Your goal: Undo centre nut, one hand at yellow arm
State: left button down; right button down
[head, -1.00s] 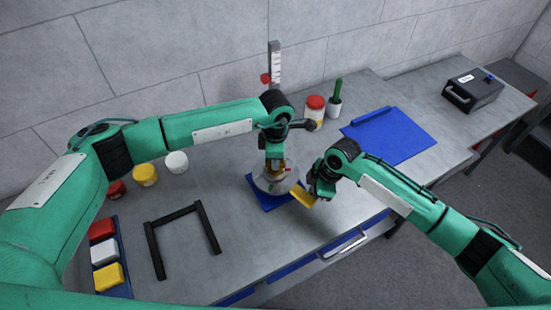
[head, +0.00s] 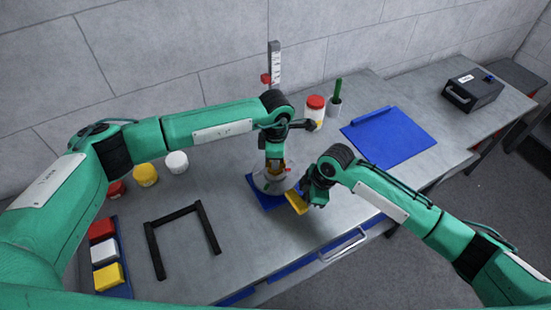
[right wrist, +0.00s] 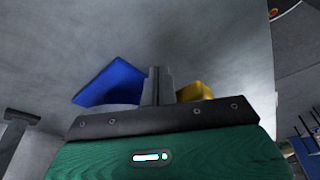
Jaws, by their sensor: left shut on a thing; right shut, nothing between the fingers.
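The round grey hub (head: 266,185) sits on a blue base (head: 252,190) on the bench. A yellow arm (head: 297,203) sticks out from it toward the front right. My left gripper (head: 274,167) points down over the hub's middle and is shut on the centre nut, which the fingers mostly hide. My right gripper (head: 309,203) is beside the yellow arm, on its right. In the right wrist view its fingers (right wrist: 157,86) are shut with nothing between them. The yellow arm (right wrist: 195,91) shows just right of the fingertips there; I cannot tell whether they touch.
A black U-shaped frame (head: 181,239) lies left of the hub. Red, white and yellow blocks sit in a blue tray (head: 124,241). Several jars stand behind. A gauge post (head: 274,62) rises at the back. A blue mat (head: 390,138) and a black case (head: 472,90) are at right.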

aim_at(298, 201)
pick_arm(q)
jog(key=shift+r, duration=0.1)
pick_arm(e)
jog(key=shift+s+a, duration=0.4)
jog(key=shift+a, duration=0.05)
jog(key=shift+s+a, duration=0.35)
jog(key=shift+a, duration=0.3)
jog(key=shift+s+a, duration=0.35)
jog(key=shift+a, duration=0.3)
pick_arm(q)
jog(key=c, duration=0.9)
grip_release()
jog(key=shift+r, duration=3.7)
